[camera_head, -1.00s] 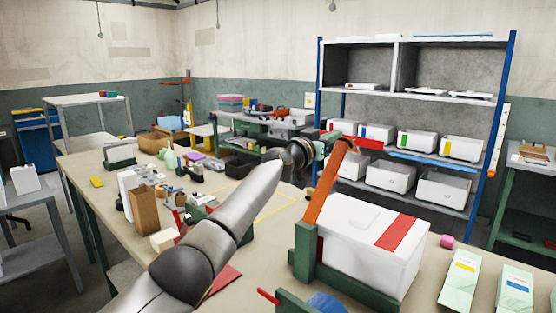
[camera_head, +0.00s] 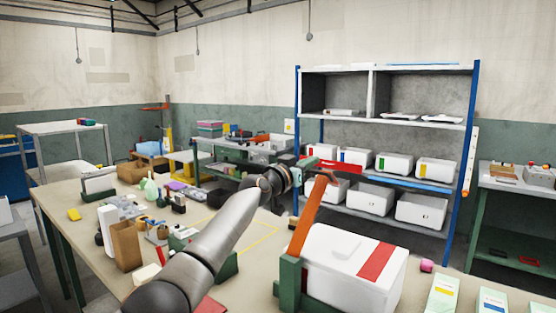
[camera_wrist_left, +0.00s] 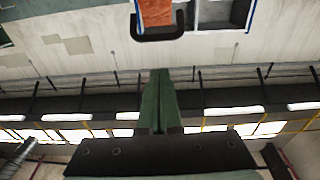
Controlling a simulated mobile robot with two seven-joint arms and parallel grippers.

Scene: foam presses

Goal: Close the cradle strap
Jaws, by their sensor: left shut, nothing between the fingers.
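The orange cradle strap (camera_head: 311,215) stands up from the green cradle (camera_head: 290,277), leaning a little right, with its upper end free above the white box. It is open. The white box (camera_head: 335,262) with a red stripe sits in the cradle. My left arm reaches in from the lower left. Its gripper (camera_head: 312,164) is beside and behind the strap's upper end. In the left wrist view the green fingers (camera_wrist_left: 160,78) are shut and empty, and the strap's orange end (camera_wrist_left: 156,12) with a dark bar lies just beyond their tips. My right gripper is out of view.
The workbench (camera_head: 262,262) holds a brown carton (camera_head: 126,245) and several small items on the left. A shelf (camera_head: 420,122) with white bins stands behind.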

